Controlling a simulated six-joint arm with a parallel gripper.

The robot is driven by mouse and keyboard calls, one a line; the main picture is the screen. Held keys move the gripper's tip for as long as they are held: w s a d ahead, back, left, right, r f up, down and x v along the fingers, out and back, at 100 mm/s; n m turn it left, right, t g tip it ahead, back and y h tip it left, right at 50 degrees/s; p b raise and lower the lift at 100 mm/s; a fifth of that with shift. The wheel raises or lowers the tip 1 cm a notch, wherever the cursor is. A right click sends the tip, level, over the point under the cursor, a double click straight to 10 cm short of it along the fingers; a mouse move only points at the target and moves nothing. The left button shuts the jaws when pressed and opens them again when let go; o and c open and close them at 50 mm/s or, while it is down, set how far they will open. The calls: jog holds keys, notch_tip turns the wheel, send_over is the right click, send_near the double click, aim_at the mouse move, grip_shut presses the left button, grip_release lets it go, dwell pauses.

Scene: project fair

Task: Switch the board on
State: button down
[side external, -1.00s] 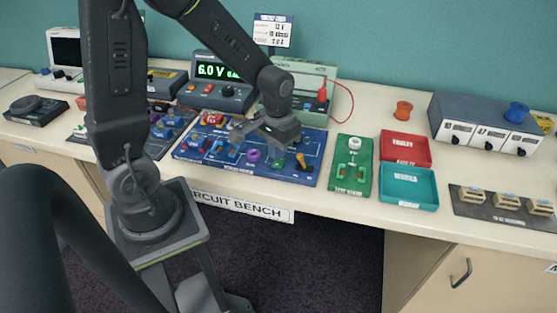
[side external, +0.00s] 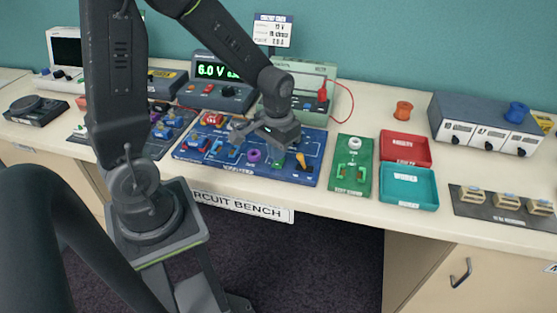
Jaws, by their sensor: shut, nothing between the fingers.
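The blue circuit board (side external: 317,147) lies on the bench with several coloured parts on it. An orange lever-like part (side external: 301,161) sits near its right end, and a purple ring-shaped part (side external: 253,155) sits near its front middle. My gripper (side external: 236,134) is shut and empty over the middle of the board, its fingers pointing left. I cannot tell whether the fingertips touch any part. My wrist hides the back right of the board. The state of the orange part is too small to read.
A power supply (side external: 222,80) showing 6.0 V stands behind the board. A green tester board (side external: 351,183), a red tray (side external: 427,163) and a teal tray (side external: 433,204) lie to the right. A red wire (side external: 349,98) loops behind.

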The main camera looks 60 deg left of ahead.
aim_at(277, 164)
jog(key=shift+f, duration=1.2)
dwell(0.4)
jog(key=shift+r, duration=3.55)
jog(key=shift+s+d+r, duration=0.1)
jog(key=shift+d+r, duration=0.05)
jog(key=shift+r, duration=0.1)
jog(key=s+d+r+m+t, duration=0.3)
jog(key=s+d+r+t, duration=0.2)
jog(key=s+r, duration=0.5)
jog(key=shift+d+r+t, duration=0.3)
jog(key=shift+d+r, duration=0.15)
jog(key=shift+r, duration=0.3)
jog(key=c, duration=1.8)
grip_release()
jog(key=shift+c, duration=0.2)
